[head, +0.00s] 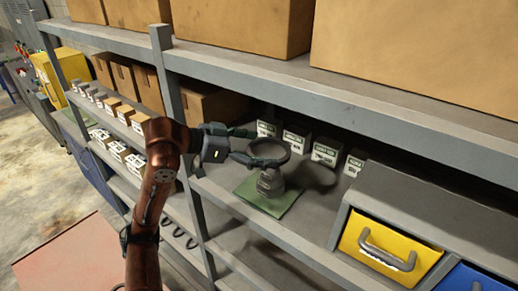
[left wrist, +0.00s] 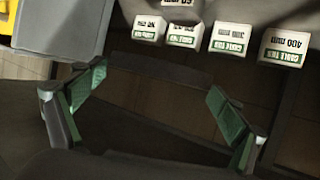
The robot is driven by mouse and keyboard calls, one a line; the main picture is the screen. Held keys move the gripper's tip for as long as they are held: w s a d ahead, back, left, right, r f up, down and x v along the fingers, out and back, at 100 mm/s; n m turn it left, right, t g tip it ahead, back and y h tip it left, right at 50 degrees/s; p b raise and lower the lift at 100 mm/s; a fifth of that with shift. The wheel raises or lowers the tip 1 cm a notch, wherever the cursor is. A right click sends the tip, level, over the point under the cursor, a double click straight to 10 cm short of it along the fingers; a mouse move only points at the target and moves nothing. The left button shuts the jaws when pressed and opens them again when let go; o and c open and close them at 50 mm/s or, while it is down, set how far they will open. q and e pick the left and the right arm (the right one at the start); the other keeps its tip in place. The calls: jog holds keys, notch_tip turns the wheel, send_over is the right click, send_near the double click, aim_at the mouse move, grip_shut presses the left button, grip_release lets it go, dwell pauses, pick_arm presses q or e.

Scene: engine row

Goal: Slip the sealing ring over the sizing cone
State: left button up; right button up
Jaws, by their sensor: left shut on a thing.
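The dark sealing ring (head: 270,162) is level, in the middle of the head view. My left gripper (head: 253,147) comes in from the left and is shut on it, one finger on the far side and one on the near side. The grey sizing cone (head: 270,183) stands upright on a green base plate (head: 288,203), directly below the ring in the picture. The ring hides the cone's top, so I cannot tell whether it is around the cone or just above it. In the left wrist view the green-padded fingers (left wrist: 160,102) are wide apart. My right gripper is not in view.
The base plate lies on a grey shelf (head: 240,217). Small labelled boxes (head: 326,151) stand behind the ring. A grey cabinet with a yellow drawer (head: 385,247) stands to the right. A shelf board (head: 290,78) runs overhead, and an upright post (head: 172,85) is on the left.

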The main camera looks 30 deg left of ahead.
pick_arm(q)
jog(key=w+f, duration=0.2)
jog(key=w, duration=0.1)
jog(key=shift+w+f+b, duration=0.1)
jog(key=shift+f+b, duration=0.25)
jog(key=shift+b, duration=0.05)
jog(key=shift+w+f, duration=0.2)
jog(key=shift+f, duration=0.15)
jog(key=shift+s+f+b, duration=0.25)
jog(key=shift+s+b, duration=0.25)
jog(key=shift+s, duration=0.4)
jog(key=shift+w+f+b, duration=0.15)
jog(key=shift+f+b, duration=0.25)
jog(key=shift+f, duration=0.35)
jog(key=shift+w+f, duration=0.2)
jog(key=shift+s, duration=0.45)
jog(key=shift+w+f, duration=0.1)
jog(key=shift+w, duration=0.15)
jog(key=o, duration=0.6)
jog(key=shift+o, duration=1.3)
jog(key=shift+s, duration=0.1)
jog(key=v, duration=1.2)
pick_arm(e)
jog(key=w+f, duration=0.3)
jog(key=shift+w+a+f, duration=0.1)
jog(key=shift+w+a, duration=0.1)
